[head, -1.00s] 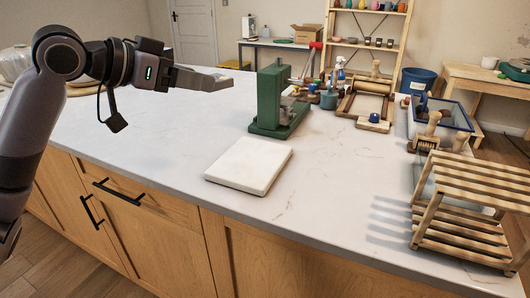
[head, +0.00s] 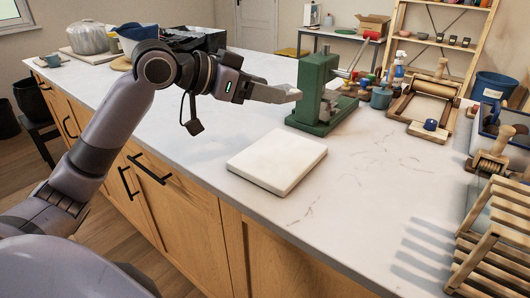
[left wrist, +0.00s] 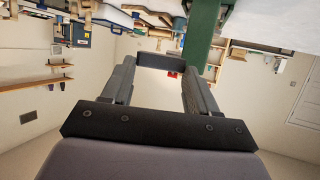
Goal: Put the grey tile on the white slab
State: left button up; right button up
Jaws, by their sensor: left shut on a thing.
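The white slab (head: 277,162) lies flat on the worktop in the head view, near the front edge. My left gripper (head: 286,94) is above the worktop, beyond the slab and close to the green press in the picture. In the left wrist view, my left gripper (left wrist: 164,72) is shut on the grey tile (left wrist: 164,62), a dark flat piece held between the fingertips. In the head view the tile is hard to tell apart from the fingers. The slab's top is bare. My right gripper is not in view.
The green press (head: 320,95) stands behind the slab, beside my left gripper. A wooden frame (head: 423,105) and a slatted wooden rack (head: 492,235) are at the right. The worktop (head: 370,190) right of the slab is clear.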

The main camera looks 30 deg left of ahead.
pick_arm(q)
jog(key=b, duration=0.2)
send_over(261, 159)
notch_tip(261, 159, down, 9)
jog(key=shift+w+d+r, duration=0.1)
jog(key=shift+d+r, duration=0.05)
jog(key=shift+f, duration=0.85)
notch_tip(261, 159, down, 3)
jog(key=shift+r, duration=0.1)
jog(key=o, duration=1.1)
jog(key=shift+b+v, duration=0.55)
jog(key=shift+v, duration=5.45)
